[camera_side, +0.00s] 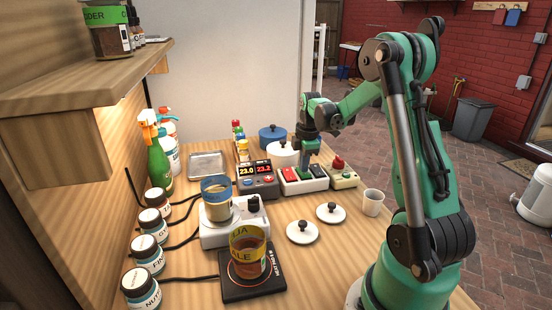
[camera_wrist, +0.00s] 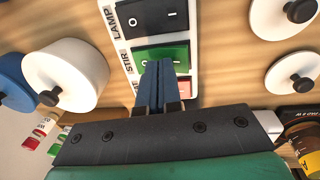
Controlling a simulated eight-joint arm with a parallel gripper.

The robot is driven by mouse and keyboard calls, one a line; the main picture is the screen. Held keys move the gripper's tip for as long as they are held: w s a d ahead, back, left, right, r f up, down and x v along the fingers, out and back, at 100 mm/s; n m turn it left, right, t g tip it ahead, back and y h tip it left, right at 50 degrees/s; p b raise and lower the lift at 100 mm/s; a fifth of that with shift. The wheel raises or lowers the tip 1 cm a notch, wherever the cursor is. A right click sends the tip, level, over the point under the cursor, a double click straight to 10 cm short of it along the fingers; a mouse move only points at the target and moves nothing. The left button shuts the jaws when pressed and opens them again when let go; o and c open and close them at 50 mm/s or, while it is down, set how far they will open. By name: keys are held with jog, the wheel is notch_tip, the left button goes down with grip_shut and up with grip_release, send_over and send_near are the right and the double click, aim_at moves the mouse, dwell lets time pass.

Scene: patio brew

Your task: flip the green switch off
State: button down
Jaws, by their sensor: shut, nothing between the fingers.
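The green switch (camera_wrist: 180,51) is a rocker labelled STIR on a white switch panel (camera_side: 303,186). In the wrist view it lies between a black rocker labelled LAMP (camera_wrist: 152,20) and a reddish rocker (camera_wrist: 184,88). My gripper (camera_wrist: 158,68) is shut and empty, with its blue fingertips over the green switch, covering part of its middle. In the side view my gripper (camera_side: 306,165) points down at the panel from above. I cannot tell whether the tips touch the switch, nor which way it is tipped.
A box with red digits (camera_side: 257,172) stands left of the panel, and a box with a red knob (camera_side: 341,175) right of it. Pots (camera_side: 283,154) stand behind. A cup (camera_side: 373,203), two lids (camera_side: 302,233) and a beaker on a white stirrer (camera_side: 216,200) are in front.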

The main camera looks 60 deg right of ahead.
jog(key=shift+r, duration=0.15)
notch_tip(320, 180, up, 14)
jog(key=w+d, duration=0.1)
dwell(0.6)
jog(key=shift+w, duration=0.1)
